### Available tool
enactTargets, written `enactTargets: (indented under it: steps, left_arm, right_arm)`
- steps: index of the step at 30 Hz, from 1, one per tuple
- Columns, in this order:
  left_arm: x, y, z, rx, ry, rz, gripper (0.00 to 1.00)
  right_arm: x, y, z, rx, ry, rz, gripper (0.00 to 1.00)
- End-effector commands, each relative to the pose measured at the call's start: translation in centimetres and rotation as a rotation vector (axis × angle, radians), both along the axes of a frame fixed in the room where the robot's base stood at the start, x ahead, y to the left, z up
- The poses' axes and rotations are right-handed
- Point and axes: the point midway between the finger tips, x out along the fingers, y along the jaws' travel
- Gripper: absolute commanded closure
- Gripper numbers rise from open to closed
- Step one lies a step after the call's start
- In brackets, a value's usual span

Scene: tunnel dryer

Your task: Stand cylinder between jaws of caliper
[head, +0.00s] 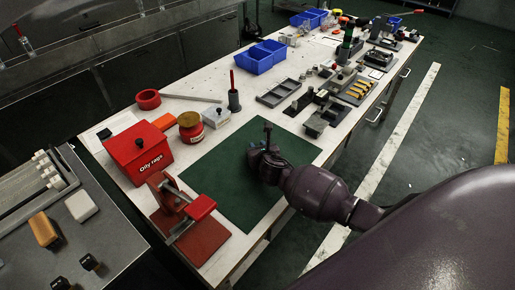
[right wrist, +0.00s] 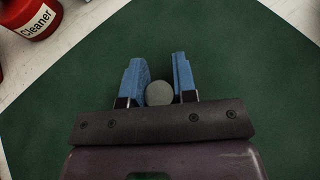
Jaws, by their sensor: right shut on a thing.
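My right gripper (head: 266,150) is over the green mat (head: 215,165) in the head view. In the right wrist view its blue fingers (right wrist: 160,75) are shut on a grey cylinder (right wrist: 159,93), seen end-on as a round disc. The head view does not show the cylinder clearly. I cannot make out a caliper for certain. A thin grey bar (head: 191,98) lies on the bench beyond the mat, but its jaws cannot be told. My left gripper is not in view.
A red clamp-like stand (head: 207,240), an "Oily rags" box (head: 138,154) and a red Cleaner jar (head: 191,131) stand left of the mat. Grey trays (head: 278,93) and several small parts lie beyond it. Most of the mat is bare.

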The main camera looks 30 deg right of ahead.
Motion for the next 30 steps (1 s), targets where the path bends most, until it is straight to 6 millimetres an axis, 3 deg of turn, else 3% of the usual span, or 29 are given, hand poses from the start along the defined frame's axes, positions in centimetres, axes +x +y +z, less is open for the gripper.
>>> enactTargets:
  steps: [7, 8, 13, 23, 30]
  left_arm:
    - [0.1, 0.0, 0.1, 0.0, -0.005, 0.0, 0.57]
    - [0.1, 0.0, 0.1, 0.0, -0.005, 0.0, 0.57]
    - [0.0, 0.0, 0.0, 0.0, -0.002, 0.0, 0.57]
    - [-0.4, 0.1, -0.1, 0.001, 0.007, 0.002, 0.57]
    - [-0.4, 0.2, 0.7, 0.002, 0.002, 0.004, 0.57]
  right_arm:
    - [0.1, 0.0, -0.2, 0.0, -0.002, 0.0, 1.0]
    - [0.0, 0.0, -0.2, 0.0, -0.001, 0.0, 0.72]
    - [0.0, 0.0, -0.1, 0.0, -0.001, 0.0, 0.48]
    - [0.0, 0.0, 0.2, 0.0, -0.002, 0.0, 0.48]
    - [-2.8, 0.7, 1.7, 0.0, -0.003, 0.001, 0.48]
